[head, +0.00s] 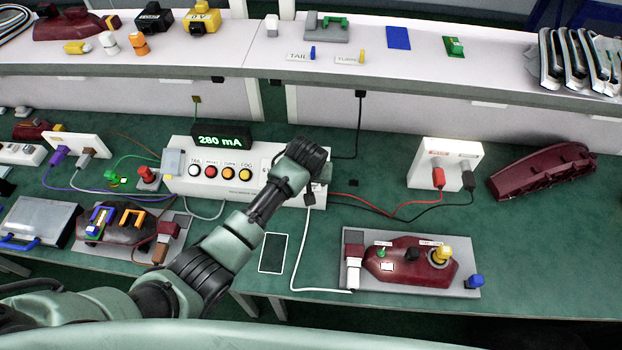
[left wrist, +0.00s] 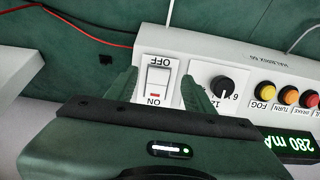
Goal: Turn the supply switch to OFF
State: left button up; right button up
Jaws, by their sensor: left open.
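The supply switch (left wrist: 158,80) is a white rocker on the white supply box (head: 235,187). In the left wrist view it appears upside down, with OFF above, ON below and a red mark near the ON end. I cannot tell for sure which end is pressed in. The black display (head: 221,136) on the box reads 280 mA in green. My left gripper (head: 315,172) is over the right end of the box and hides the switch in the head view. In the left wrist view its two fingers (left wrist: 157,84) are apart, one on each side of the switch, holding nothing.
A black knob (left wrist: 222,87) is beside the switch, close to one finger. Several coloured buttons (head: 229,172) follow along the panel. Red and black leads (head: 385,214) run to a white socket block (head: 447,165). A red lamp on a grey plate (head: 410,262) lies in front at right.

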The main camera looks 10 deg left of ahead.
pick_arm(q)
jog(key=x, duration=0.2)
jog(key=shift+w+d+f, duration=0.1)
jog(key=shift+w+f, duration=0.1)
jog(key=shift+w, duration=0.05)
jog(key=shift+w+f, duration=0.15)
jog(key=shift+f, duration=0.25)
pick_arm(e)
jog(key=shift+w+a+r, duration=0.1)
jog(key=shift+w+a, duration=0.1)
jog(key=shift+w, duration=0.85)
